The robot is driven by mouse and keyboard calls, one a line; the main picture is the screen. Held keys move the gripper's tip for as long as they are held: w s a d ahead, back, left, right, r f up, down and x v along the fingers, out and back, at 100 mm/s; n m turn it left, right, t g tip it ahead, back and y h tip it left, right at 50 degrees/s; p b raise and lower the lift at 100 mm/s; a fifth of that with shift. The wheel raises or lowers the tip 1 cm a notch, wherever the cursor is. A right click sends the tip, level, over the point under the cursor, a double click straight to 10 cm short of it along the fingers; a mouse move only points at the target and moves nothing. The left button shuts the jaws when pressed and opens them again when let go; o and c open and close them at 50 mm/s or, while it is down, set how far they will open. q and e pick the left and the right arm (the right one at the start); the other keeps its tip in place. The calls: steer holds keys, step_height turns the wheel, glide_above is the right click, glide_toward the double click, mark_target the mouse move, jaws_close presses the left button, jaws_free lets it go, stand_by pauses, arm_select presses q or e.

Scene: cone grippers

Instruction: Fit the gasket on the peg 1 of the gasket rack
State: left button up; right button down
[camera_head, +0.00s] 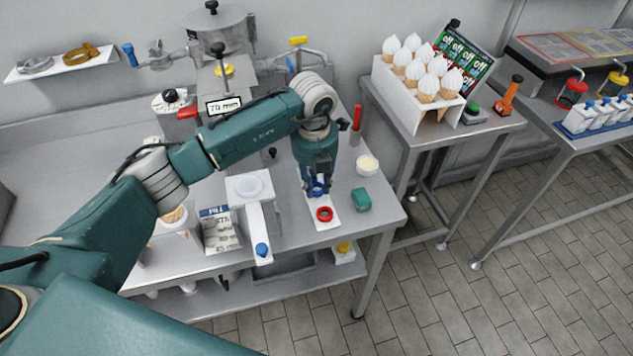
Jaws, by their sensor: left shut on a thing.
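My left gripper (317,189) points down over the far part of a narrow white rack (333,224) at the right end of the steel table. It is shut on a small blue ring-like piece, the gasket (318,187), low over the rack. The fingers partly cover the gasket, and I cannot tell whether it is around a peg or above one. A red ring (324,213) lies on the near part of the rack, just in front of the gripper. The pegs are too small or hidden to make out. My right gripper is not in view.
A green block (361,199) and a white cup (367,165) stand right of the rack. A white scale-like device (249,187) and a printed packet (220,231) are to its left. A side table with a white cone stand (405,107) is at the right.

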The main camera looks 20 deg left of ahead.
arm_select(q)
steer(key=shift+f+b, duration=0.4)
steer(key=shift+f, duration=0.2)
steer(key=o, duration=0.8)
steer(key=shift+r, duration=0.15)
steer(key=r, duration=0.8)
steer(key=s+r, duration=0.1)
steer(key=r, duration=0.2)
steer(key=shift+r, duration=0.4)
